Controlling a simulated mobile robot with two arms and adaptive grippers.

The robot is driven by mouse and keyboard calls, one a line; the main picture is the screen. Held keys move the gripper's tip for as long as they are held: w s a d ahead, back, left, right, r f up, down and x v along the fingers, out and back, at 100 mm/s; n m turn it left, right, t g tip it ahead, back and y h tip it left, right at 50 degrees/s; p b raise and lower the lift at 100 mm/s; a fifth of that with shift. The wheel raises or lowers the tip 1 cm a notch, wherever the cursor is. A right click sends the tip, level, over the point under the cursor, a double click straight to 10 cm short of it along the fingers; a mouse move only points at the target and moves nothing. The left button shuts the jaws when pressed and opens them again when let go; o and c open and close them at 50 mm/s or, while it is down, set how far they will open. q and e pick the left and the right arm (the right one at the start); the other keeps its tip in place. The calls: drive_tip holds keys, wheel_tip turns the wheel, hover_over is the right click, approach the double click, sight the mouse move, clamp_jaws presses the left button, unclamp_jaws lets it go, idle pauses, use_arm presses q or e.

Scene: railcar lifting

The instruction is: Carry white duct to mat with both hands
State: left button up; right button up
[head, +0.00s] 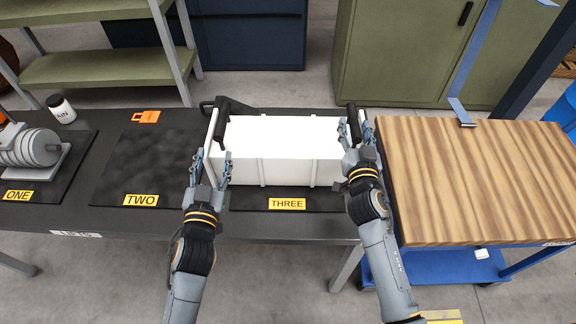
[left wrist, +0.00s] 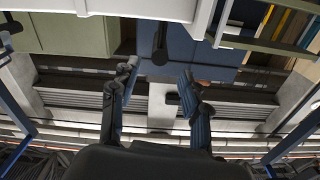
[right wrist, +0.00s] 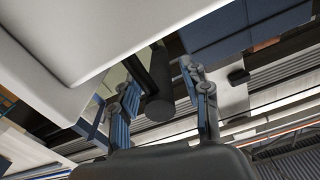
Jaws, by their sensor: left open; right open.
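The white duct (head: 265,150) is a long ribbed box over the black mat labelled THREE (head: 245,201). It has a black handle at its left end (head: 221,122) and one at its right end (head: 354,124). My left gripper (head: 212,160) is open and empty at the left end, on the near side of that handle. In the left wrist view, the handle end (left wrist: 160,56) shows beyond the open fingers. My right gripper (head: 356,138) is open at the right handle. In the right wrist view, that handle (right wrist: 158,97) lies between the fingers; contact is unclear.
Mat ONE (head: 70,175) carries a grey ribbed part (head: 35,147). A wooden-topped table (head: 475,180) stands close on the right. Green cabinets (head: 415,60) stand behind.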

drive_tip(key=s, duration=0.9)
drive_tip(key=shift+s+a, duration=0.1)
drive_tip(key=shift+s, duration=0.3)
